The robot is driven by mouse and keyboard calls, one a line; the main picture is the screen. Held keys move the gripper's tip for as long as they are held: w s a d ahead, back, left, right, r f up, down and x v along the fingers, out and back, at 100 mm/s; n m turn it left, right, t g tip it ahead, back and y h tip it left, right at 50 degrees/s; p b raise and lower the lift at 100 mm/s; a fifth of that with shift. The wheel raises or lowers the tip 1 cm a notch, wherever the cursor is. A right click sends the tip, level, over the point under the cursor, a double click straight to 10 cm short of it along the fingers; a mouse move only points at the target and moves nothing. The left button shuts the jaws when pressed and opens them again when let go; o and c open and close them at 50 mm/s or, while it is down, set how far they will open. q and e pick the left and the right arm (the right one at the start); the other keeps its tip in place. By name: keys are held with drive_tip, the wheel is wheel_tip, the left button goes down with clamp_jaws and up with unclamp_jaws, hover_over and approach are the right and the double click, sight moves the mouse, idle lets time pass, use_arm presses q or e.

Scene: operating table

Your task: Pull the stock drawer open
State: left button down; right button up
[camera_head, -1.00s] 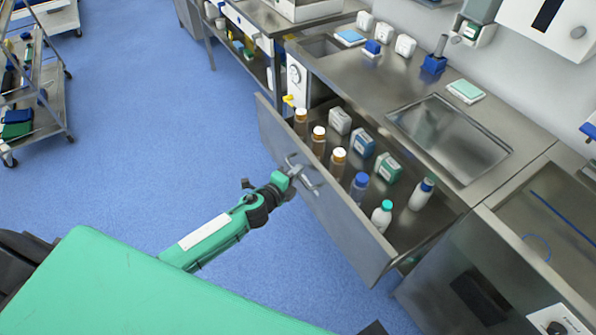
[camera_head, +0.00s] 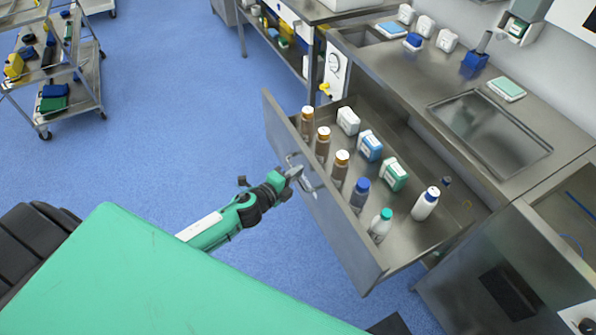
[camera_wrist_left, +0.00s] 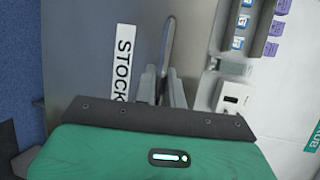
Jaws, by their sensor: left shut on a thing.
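The stock drawer (camera_head: 330,210) is steel and stands pulled out from under the counter, its inside in view. It holds several bottles and boxes, such as a brown bottle (camera_head: 341,168) and a green and white box (camera_head: 394,174). My left gripper (camera_head: 296,174) is shut on the drawer's bar handle (camera_head: 308,182). In the left wrist view the gripper fingers (camera_wrist_left: 163,85) close around the handle (camera_wrist_left: 167,45), beside a white STOCK label (camera_wrist_left: 123,65) on the drawer front. My right gripper is not in view.
A steel counter with a sink (camera_head: 490,133) runs behind the drawer. A cart (camera_head: 70,85) with tools stands at the far left. Blue floor (camera_head: 170,100) is clear left of the drawer. A green surface (camera_head: 150,290) fills the lower left.

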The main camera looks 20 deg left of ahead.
use_arm(q)
drive_tip(key=shift+s+a, duration=0.1)
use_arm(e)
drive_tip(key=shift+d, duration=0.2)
use_arm(q)
drive_tip(key=c, duration=1.5)
unclamp_jaws()
drive_tip(key=shift+s, duration=0.15)
